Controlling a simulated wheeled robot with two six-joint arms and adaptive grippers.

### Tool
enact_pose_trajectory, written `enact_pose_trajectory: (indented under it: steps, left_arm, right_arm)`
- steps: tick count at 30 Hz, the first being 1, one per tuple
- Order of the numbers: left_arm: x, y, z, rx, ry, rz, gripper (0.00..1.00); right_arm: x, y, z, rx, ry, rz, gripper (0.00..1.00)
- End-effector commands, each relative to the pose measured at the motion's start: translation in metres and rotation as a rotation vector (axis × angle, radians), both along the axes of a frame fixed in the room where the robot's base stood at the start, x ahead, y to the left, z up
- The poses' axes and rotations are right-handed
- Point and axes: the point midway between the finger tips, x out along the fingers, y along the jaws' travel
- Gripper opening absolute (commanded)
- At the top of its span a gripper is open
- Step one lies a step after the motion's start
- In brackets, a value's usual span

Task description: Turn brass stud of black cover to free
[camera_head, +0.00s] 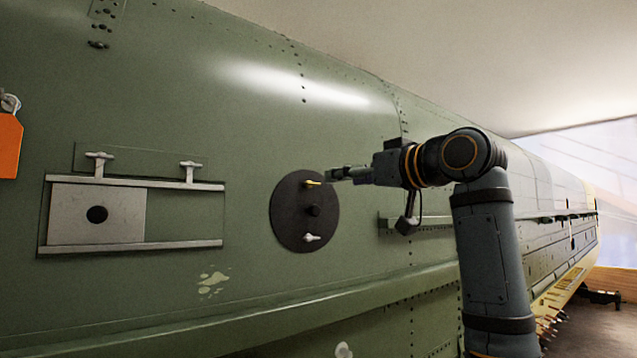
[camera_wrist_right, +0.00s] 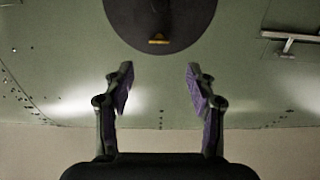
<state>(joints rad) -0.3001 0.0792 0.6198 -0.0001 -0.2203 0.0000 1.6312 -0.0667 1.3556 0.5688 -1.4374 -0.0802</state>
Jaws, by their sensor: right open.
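The round black cover (camera_head: 288,222) sits on the green fuselage skin, right of the middle-left panel. In the right wrist view the gripper (camera_wrist_right: 158,90) is open and empty, and the brass stud (camera_wrist_right: 158,41) lies ahead between the finger lines, on the black cover (camera_wrist_right: 190,22). My left gripper is in neither view.
A silver rail frame (camera_head: 130,246) with a sliding plate (camera_head: 70,215) and two T-handles (camera_head: 99,163) is left of the cover. An orange tag (camera_head: 9,146) hangs at the far left. A ledge (camera_head: 200,328) runs below the cover.

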Motion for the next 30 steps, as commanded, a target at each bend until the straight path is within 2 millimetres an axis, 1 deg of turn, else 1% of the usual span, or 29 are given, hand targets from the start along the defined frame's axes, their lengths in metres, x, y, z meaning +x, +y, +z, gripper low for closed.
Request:
enact_pose_trajectory:
  steps: [5, 9, 12, 15, 19, 27, 28, 30]
  left_arm:
    - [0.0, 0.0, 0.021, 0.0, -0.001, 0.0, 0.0]
    - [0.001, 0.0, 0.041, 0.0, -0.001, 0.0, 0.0]
    - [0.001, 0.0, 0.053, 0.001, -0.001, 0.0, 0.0]
    - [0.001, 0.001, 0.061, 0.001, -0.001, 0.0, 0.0]
    - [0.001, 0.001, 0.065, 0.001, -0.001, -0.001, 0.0]
    - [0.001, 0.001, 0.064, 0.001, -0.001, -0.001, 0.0]
    - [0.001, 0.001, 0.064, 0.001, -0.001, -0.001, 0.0]
    - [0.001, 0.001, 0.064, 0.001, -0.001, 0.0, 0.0]
  right_arm:
    - [0.021, 0.016, 0.005, -0.001, 0.006, 0.003, 0.57]
    - [0.046, 0.035, 0.007, 0.001, 0.004, 0.002, 0.57]
    - [0.062, 0.046, 0.005, 0.0, 0.005, 0.001, 0.57]
    - [0.074, 0.054, 0.004, 0.001, 0.003, 0.001, 0.57]
    - [0.082, 0.059, 0.001, 0.0, 0.001, -0.001, 0.57]
    - [0.084, 0.06, -0.001, 0.0, 0.0, -0.002, 0.57]
    - [0.084, 0.06, -0.001, 0.0, 0.0, -0.002, 0.54]
    - [0.083, 0.06, -0.001, 0.0, 0.0, -0.001, 0.44]
